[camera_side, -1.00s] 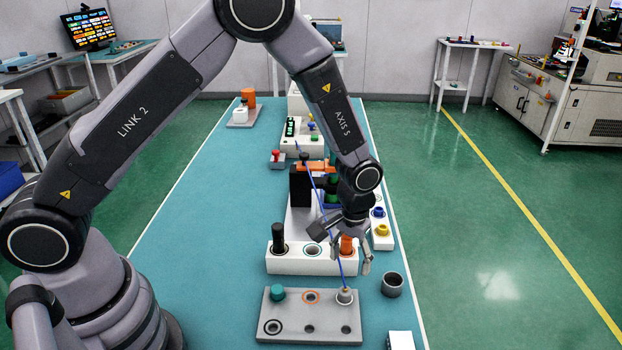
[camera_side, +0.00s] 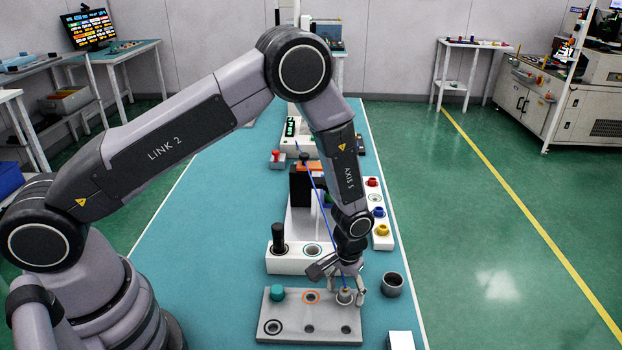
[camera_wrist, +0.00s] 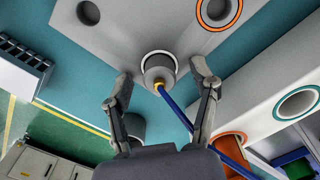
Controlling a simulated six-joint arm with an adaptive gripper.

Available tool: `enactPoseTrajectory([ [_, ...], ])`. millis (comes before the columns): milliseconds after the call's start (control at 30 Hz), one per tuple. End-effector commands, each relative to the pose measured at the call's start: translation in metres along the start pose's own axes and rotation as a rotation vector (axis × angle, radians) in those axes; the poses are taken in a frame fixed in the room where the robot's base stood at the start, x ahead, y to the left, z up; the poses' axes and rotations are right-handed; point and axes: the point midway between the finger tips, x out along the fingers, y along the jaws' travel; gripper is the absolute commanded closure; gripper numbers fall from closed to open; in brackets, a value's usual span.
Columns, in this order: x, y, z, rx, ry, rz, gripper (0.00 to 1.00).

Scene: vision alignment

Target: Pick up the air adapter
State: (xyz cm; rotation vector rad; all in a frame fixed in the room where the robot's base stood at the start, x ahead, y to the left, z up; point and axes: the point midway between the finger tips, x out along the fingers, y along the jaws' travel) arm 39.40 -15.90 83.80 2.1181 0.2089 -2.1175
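The air adapter (camera_side: 345,297) is a small grey cylinder with a brass-coloured fitting and a blue hose on top. It stands upright in the front tray's back right hole; it also shows in the wrist view (camera_wrist: 159,70). My gripper (camera_side: 348,286) is over that corner of the tray, pointing down. In the wrist view my gripper (camera_wrist: 162,76) is open, with one finger on each side of the adapter and a gap at both sides. The hose runs up past the right finger.
The grey tray (camera_side: 290,340) also holds a teal cap (camera_side: 278,293) and an orange-ringed hole (camera_side: 311,297). A white block (camera_side: 284,264) with a black peg (camera_side: 278,238) stands behind it. A dark grey cup (camera_side: 392,284) stands to the right.

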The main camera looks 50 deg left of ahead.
Motion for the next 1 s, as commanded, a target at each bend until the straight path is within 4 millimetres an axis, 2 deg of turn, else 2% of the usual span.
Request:
enactPoseTrajectory([
  [67, 0.000, 0.000, 0.000, 0.000, 0.000, 0.000, 0.50],
  [433, 0.000, 0.000, 0.000, 0.000, 0.000, 0.000, 0.98],
  [800, -0.003, 0.000, 0.000, 0.000, 0.000, 0.000, 1.00],
  [1000, -0.025, 0.001, -0.001, 0.000, 0.003, 0.002, 1.00],
])
